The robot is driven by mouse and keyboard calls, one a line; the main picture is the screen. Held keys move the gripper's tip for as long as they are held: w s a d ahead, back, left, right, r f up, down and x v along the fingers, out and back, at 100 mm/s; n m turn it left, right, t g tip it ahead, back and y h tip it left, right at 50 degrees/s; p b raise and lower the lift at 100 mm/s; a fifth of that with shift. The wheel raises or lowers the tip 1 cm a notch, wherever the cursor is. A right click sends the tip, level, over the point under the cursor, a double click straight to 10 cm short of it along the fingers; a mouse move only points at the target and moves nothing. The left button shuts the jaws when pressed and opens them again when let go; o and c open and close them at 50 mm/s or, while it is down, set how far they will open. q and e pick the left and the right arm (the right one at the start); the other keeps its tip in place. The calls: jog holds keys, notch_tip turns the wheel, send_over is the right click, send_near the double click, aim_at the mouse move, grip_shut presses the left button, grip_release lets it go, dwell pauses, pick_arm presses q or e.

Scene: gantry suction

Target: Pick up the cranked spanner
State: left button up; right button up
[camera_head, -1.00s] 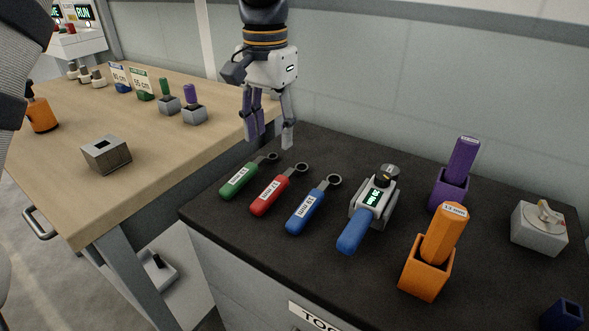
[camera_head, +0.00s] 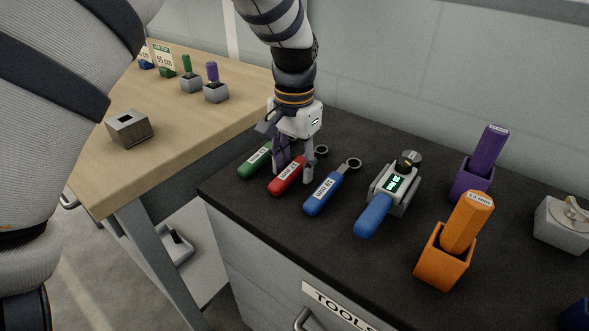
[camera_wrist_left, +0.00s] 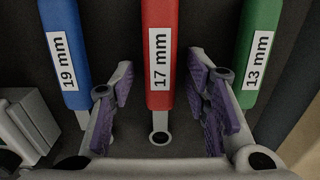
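Three spanners lie side by side on the black bench top: a green one (camera_head: 256,161) marked 13 mm, a red one (camera_head: 286,183) marked 17 mm and a blue one (camera_head: 322,196) marked 19 mm. I cannot tell which is cranked. My left gripper (camera_head: 294,173) points down over the red spanner, open, partly hiding it and the green one. In the left wrist view my left gripper (camera_wrist_left: 165,100) has its purple-padded fingers apart, one on each side of the red spanner (camera_wrist_left: 160,70), with gaps to it. The green (camera_wrist_left: 258,50) and blue (camera_wrist_left: 66,60) spanners lie outside the fingers. My right gripper is not in view.
Right of the spanners stand a blue-handled tool with a display (camera_head: 372,214) in a grey cradle, an orange block holder (camera_head: 440,265) and a purple one (camera_head: 463,185). A grey dial box (camera_head: 562,228) is at far right. A wooden table (camera_head: 178,135) stands left.

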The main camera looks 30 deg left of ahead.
pick_arm(q)
grip_shut()
jog(key=shift+r, duration=0.15)
